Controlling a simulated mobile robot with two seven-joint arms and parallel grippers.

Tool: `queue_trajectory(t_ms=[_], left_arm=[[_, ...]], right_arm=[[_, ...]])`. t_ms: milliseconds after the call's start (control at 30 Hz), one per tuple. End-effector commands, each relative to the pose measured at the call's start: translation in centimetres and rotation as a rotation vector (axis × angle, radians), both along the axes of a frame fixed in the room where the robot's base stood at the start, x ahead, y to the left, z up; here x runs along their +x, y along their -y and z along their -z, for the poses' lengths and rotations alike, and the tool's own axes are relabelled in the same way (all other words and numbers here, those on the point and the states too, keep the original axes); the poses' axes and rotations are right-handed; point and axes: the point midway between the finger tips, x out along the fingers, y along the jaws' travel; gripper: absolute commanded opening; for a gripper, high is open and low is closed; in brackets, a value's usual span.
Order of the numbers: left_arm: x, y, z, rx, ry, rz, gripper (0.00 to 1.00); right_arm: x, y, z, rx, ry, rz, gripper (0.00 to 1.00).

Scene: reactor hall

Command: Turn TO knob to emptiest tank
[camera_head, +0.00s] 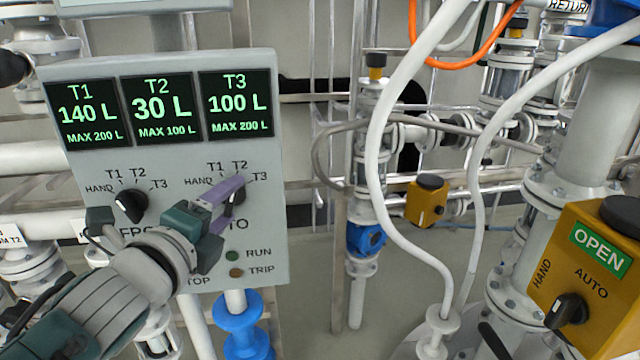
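The grey control panel (170,165) stands at the left, with three displays. T1 (87,113) reads 140 L of max 200 L. T2 (161,107) reads 30 L of max 100 L. T3 (236,103) reads 100 L of max 200 L. The black TO knob (240,196) is at the panel's right, partly hidden by my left gripper (230,200). Its purple fingers reach the knob; whether they grip it is unclear, and the knob's pointer is hidden. The left selector knob (132,206) has its label partly covered by my arm. My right gripper is not in view.
Green RUN (232,255) and brown TRIP (236,272) lamps sit low on the panel. A yellow box (590,270) with an OPEN sign and HAND/AUTO knob stands at the lower right. White hoses (376,150), pipes and valves fill the middle and right.

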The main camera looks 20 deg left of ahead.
Motion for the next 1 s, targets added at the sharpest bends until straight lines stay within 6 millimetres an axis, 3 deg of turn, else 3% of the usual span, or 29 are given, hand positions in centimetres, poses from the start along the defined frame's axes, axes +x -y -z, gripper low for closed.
queue_trajectory(t_ms=[33, 233, 567, 1000], left_arm=[[-0.1, -0.1, 0.2, 0.000, -0.004, -0.003, 0.69], [0.0, 0.0, 0.1, 0.000, -0.002, -0.001, 0.92], [-0.5, 0.1, 0.0, 0.000, -0.001, 0.001, 0.93], [-7.6, 1.4, -0.9, -0.003, -0.003, 0.000, 0.93]], right_arm=[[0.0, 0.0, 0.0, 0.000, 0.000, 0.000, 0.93], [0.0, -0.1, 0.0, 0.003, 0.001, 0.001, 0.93], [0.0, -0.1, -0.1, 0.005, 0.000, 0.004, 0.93], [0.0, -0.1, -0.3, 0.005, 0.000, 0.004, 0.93]])
